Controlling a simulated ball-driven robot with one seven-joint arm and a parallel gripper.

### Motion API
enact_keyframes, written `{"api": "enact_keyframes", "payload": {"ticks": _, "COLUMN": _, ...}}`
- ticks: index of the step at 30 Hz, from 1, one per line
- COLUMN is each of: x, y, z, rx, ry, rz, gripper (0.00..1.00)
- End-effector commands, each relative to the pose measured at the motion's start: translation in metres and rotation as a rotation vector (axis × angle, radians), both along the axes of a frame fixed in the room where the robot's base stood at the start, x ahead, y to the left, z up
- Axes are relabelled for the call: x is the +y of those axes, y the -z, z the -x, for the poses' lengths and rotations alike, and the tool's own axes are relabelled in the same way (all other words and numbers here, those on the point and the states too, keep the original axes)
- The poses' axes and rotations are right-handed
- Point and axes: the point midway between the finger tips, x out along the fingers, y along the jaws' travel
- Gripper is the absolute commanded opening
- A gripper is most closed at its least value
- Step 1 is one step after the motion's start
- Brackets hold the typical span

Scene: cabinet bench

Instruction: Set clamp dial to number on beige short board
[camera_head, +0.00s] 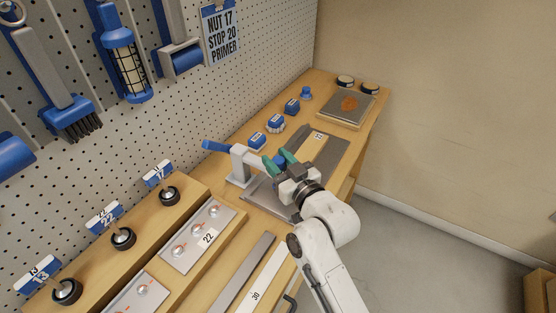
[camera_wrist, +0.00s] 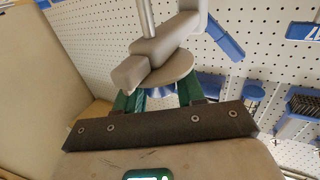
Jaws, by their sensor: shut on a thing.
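The clamp (camera_head: 240,167) is a grey post with a blue lever, standing on the bench. My gripper (camera_head: 283,159) has green fingers and is beside the clamp, around a small blue dial, which is mostly hidden. In the wrist view the blue dial (camera_wrist: 160,91) shows between the green fingers, just under a round grey disc (camera_wrist: 168,70) of the clamp. Its number cannot be read. An off-white board (camera_head: 265,275) marked 30 lies at the front of the bench beside a longer-looking grey strip (camera_head: 243,274).
A plate with knobs (camera_head: 190,247) marked 22 lies at the left, near black knobs with blue tags (camera_head: 123,238). Several blue blocks (camera_head: 275,124) line the back. A grey tray (camera_head: 335,112) and tins stand at the far end. A pegboard with tools (camera_head: 180,110) rises behind.

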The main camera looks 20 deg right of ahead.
Motion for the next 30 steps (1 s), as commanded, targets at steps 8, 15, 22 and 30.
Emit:
{"api": "enact_keyframes", "payload": {"ticks": 8, "x": 0.0, "y": 0.0001, "z": 0.0002, "rx": 0.0, "ry": 0.0, "rz": 0.0, "gripper": 0.08}}
{"api": "enact_keyframes", "payload": {"ticks": 15, "x": -0.0009, "y": 0.002, "z": 0.0001, "rx": -0.001, "ry": -0.014, "rz": 0.001, "gripper": 0.08}}
{"api": "enact_keyframes", "payload": {"ticks": 22, "x": -0.0013, "y": 0.0046, "z": 0.0003, "rx": -0.003, "ry": -0.07, "rz": 0.0, "gripper": 0.08}}
{"api": "enact_keyframes", "payload": {"ticks": 30, "x": -0.0014, "y": 0.006, "z": 0.0001, "rx": -0.006, "ry": -0.185, "rz": 0.001, "gripper": 0.08}}
